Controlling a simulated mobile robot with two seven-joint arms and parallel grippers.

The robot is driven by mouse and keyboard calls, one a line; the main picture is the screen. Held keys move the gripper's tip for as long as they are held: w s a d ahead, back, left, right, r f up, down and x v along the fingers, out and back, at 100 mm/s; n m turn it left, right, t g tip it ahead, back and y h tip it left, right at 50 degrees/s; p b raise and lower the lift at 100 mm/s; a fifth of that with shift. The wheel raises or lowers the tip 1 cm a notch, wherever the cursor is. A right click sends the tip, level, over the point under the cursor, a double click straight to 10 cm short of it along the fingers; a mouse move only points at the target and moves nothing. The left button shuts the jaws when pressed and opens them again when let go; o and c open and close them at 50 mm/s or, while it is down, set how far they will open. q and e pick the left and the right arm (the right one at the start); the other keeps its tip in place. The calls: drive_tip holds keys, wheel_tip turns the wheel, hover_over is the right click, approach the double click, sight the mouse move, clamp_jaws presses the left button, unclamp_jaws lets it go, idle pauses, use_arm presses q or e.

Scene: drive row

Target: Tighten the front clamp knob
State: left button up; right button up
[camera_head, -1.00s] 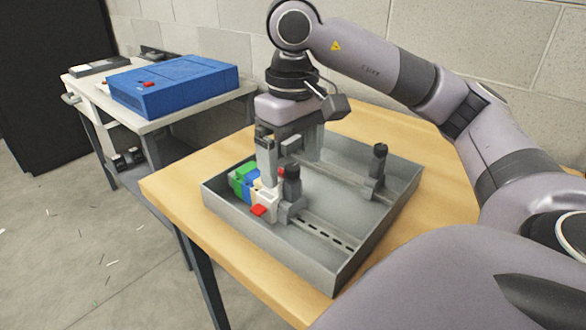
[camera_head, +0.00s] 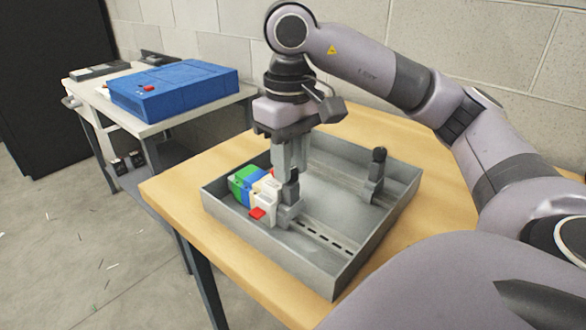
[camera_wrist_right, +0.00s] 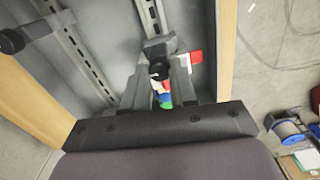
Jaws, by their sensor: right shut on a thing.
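The front clamp (camera_head: 288,212) stands on the near slotted rail in a grey metal tray (camera_head: 345,272). Its dark upright knob (camera_head: 292,186) is partly covered by my right gripper (camera_head: 291,173), which points straight down and is shut on it. In the right wrist view, the knob (camera_wrist_right: 158,70) shows between the fingers. A row of green (camera_head: 241,180), blue and white (camera_head: 265,205) modules, one with a red tab (camera_head: 257,213), sits against the clamp's left side. My left gripper is not in view.
A second dark-knobbed clamp (camera_head: 376,178) stands on the far rail. The tray's right part is empty, and its walls rise around it on a wooden table (camera_head: 185,190). A side table at left holds a blue box (camera_head: 175,88).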

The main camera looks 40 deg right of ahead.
drive_tip(key=shift+w+r, duration=0.1)
drive_tip(key=m, duration=0.4)
drive_tip(key=shift+p, duration=0.3)
drive_tip(key=m, duration=0.5)
drive_tip(key=shift+m+p, duration=0.3)
drive_tip(key=shift+p, duration=0.05)
drive_tip(key=m, duration=0.4)
drive_tip(key=shift+p, duration=0.3)
drive_tip(key=m, duration=0.5)
drive_tip(key=shift+m+p, duration=0.3)
drive_tip(key=shift+p, duration=0.1)
drive_tip(key=o, duration=0.4)
drive_tip(key=shift+m, duration=0.5)
drive_tip(key=o, duration=1)
drive_tip(key=shift+w+a, duration=0.1)
drive_tip(key=shift+o, duration=0.5)
